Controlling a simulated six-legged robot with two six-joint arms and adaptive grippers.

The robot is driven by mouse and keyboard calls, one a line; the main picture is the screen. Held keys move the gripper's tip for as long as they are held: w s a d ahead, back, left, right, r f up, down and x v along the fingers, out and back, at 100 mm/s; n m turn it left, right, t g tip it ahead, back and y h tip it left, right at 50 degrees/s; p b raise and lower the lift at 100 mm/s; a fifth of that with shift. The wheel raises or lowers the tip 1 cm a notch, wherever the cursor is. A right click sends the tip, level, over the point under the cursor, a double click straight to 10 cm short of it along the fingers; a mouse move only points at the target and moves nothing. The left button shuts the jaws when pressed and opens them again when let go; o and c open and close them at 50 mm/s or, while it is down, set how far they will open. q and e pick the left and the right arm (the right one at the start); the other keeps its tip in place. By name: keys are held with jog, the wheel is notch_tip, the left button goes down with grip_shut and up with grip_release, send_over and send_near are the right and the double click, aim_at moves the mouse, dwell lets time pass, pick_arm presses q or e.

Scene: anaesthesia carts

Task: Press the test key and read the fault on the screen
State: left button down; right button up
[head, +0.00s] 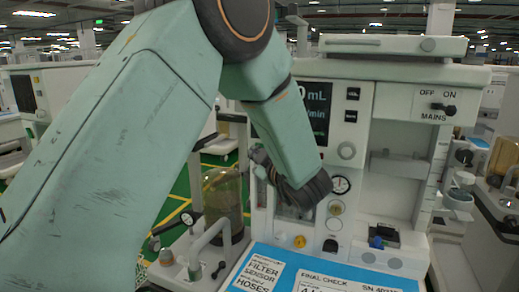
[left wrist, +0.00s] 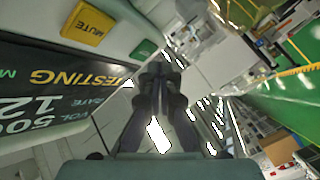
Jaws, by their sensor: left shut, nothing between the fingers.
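The machine's screen (head: 316,110) is dark with pale text ending in "mL" and "/min"; my left arm covers its left part. In the left wrist view the screen (left wrist: 50,95) appears turned over, with yellow "TESTING" and large figures, 500 and 12. A yellow MUTE key (left wrist: 88,25) and a green key (left wrist: 144,50) sit beside it; I cannot read the green key's label. My left gripper (left wrist: 164,75) is shut and empty, its tips near the green key; I cannot tell whether they touch anything. In the head view my left gripper (head: 260,160) is mostly hidden behind my wrist.
The MAINS switch (head: 443,108) is at the upper right. A glass canister (head: 223,200) stands left. Other carts stand on both sides.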

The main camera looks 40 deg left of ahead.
pick_arm(q)
jog(key=shift+s, duration=0.1)
jog(key=shift+s+d, duration=0.25)
jog(key=shift+s, duration=0.5)
jog(key=shift+s+d, duration=0.25)
jog(key=shift+s, duration=0.5)
jog(key=shift+s+d, duration=0.25)
jog(key=shift+s, duration=0.5)
jog(key=shift+f, duration=0.1)
